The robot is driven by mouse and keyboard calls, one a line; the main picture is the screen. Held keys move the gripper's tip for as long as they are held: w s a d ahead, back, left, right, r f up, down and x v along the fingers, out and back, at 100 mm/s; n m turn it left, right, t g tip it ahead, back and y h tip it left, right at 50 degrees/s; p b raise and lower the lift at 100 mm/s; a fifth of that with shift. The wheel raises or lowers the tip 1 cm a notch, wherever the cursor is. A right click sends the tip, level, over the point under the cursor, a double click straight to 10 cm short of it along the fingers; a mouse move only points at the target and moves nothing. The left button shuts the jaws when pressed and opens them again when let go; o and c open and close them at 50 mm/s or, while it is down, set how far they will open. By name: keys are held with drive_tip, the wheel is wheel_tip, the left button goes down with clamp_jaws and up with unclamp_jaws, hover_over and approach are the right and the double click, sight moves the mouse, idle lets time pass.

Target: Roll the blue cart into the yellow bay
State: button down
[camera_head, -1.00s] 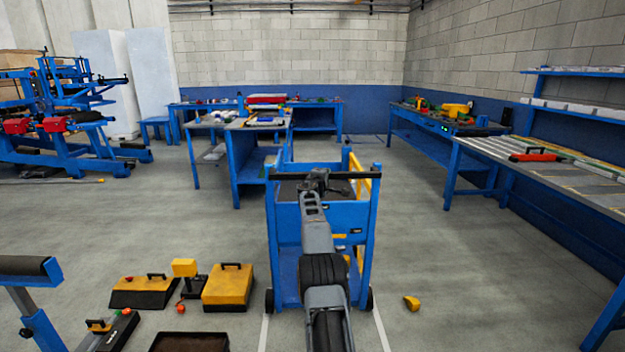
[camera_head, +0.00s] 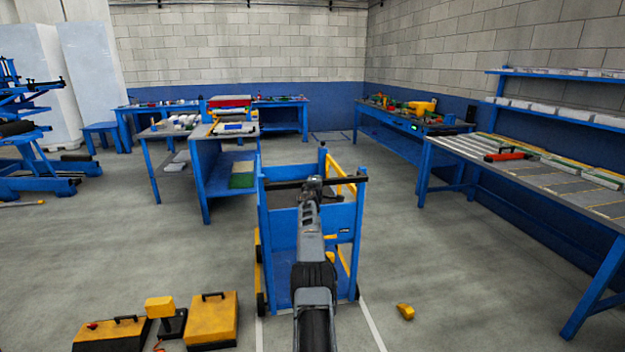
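The blue cart (camera_head: 282,232) stands upright in the middle of the head view, on its wheels, with a black handle bar across its near top. Yellow rails (camera_head: 346,250) show along its right side; I cannot tell whether they belong to the cart or stand behind it. My gripper (camera_head: 314,184) is at the middle of the handle bar and looks shut on it, though its fingertips are small and partly hidden. My arm covers part of the cart's near side. I cannot make out a marked yellow bay.
Yellow-and-black boxes (camera_head: 212,320) lie on the floor at the lower left. A small yellow piece (camera_head: 405,311) lies right of the cart. A blue workbench (camera_head: 213,160) stands ahead left, and a long bench (camera_head: 520,168) runs along the right. Open floor lies between the cart and right bench.

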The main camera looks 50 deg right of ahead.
drive_tip(key=shift+w, duration=0.1)
drive_tip(key=c, duration=1.1)
unclamp_jaws()
drive_tip(key=shift+w+a, duration=0.1)
drive_tip(key=shift+o, duration=0.9)
drive_tip(key=shift+f+b, duration=0.2)
drive_tip(key=shift+b, duration=0.45)
drive_tip(key=shift+s+a+b, duration=0.1)
drive_tip(key=shift+s+b, duration=0.1)
drive_tip(key=shift+b, duration=0.4)
drive_tip(key=b, duration=0.3)
drive_tip(key=shift+s+a+f, duration=0.2)
drive_tip(key=shift+s+a, duration=0.05)
drive_tip(key=shift+a, duration=0.15)
drive_tip(key=b+v, duration=1.2)
drive_tip(key=shift+a+r+b, duration=0.25)
drive_tip(key=shift+r+b, duration=0.1)
drive_tip(key=shift+b, duration=0.05)
